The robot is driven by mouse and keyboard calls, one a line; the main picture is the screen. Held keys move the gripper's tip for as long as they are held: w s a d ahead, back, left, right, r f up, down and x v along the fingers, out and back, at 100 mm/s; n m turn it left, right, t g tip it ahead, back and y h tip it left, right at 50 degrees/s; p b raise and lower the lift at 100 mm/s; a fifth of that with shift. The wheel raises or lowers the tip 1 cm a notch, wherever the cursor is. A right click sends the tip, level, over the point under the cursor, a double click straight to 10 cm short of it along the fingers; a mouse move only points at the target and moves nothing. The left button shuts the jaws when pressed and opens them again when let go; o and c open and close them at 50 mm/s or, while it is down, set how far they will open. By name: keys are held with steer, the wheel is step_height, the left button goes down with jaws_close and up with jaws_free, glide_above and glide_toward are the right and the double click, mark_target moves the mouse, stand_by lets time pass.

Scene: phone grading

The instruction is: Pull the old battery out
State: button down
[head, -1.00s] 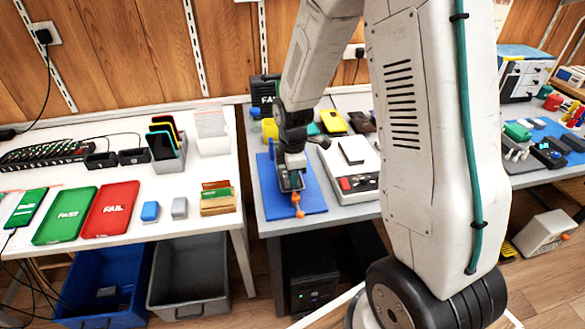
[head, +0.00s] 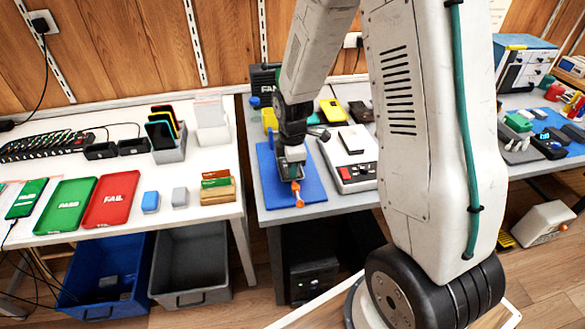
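My gripper (head: 293,172) points down over the blue mat (head: 308,192) on the middle table. An orange piece (head: 297,194) shows at its fingertips, toward the front of the mat. I cannot tell whether the fingers hold it or whether they are open. No phone or battery can be made out under the gripper; the gripper and wrist hide that part of the mat.
The left table holds a green PASS tray (head: 65,204) and a red FAIL tray (head: 112,198). Blue (head: 95,307) and grey (head: 190,281) bins stand below. My arm hides part of the right.

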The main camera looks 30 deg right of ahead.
steer(key=shift+r, duration=0.1)
steer(key=shift+r, duration=3.4)
